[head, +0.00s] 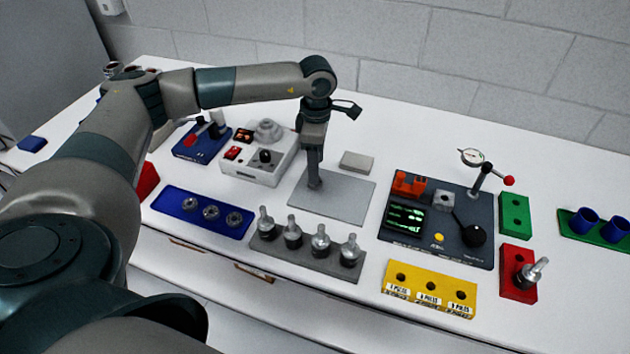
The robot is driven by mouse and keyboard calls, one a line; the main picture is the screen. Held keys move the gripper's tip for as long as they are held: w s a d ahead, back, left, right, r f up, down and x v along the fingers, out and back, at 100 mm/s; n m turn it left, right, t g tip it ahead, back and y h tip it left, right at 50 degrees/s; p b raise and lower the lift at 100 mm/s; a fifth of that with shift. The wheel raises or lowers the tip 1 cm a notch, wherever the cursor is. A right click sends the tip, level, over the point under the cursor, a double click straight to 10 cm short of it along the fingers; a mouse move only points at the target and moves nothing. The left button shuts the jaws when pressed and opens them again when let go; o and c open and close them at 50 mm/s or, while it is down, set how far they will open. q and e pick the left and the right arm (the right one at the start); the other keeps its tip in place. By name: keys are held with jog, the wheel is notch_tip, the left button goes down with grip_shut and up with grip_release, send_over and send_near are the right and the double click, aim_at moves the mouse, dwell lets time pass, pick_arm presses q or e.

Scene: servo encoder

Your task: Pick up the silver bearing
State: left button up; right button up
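Several silver parts are in view. Three silver ring-shaped bearings (210,212) sit in a row on a blue tray (177,212) at the front left of the table. My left arm reaches in from the left. Its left gripper (315,184) points down over a flat grey plate (348,204) in the middle, right of and behind the blue tray. The gripper is seen edge-on, so its finger gap and anything between the fingertips cannot be made out. My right gripper is out of view.
A grey rack (305,262) with several silver-topped shafts stands in front of the plate. A white machine (262,165) is behind the tray. A dark test panel (437,240), yellow block (430,290), red block (517,275) and green block (514,215) fill the right.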

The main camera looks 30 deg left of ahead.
pick_arm(q)
jog(key=shift+s+f+p, duration=0.15)
jog(key=shift+f+p, duration=0.15)
jog(key=shift+p, duration=0.05)
notch_tip(320, 180, down, 3)
jog(key=shift+s+p, duration=0.1)
jog(key=shift+p, duration=0.65)
jog(key=shift+f, duration=0.4)
jog(key=c, duration=1.2)
jog(key=shift+r, duration=0.15)
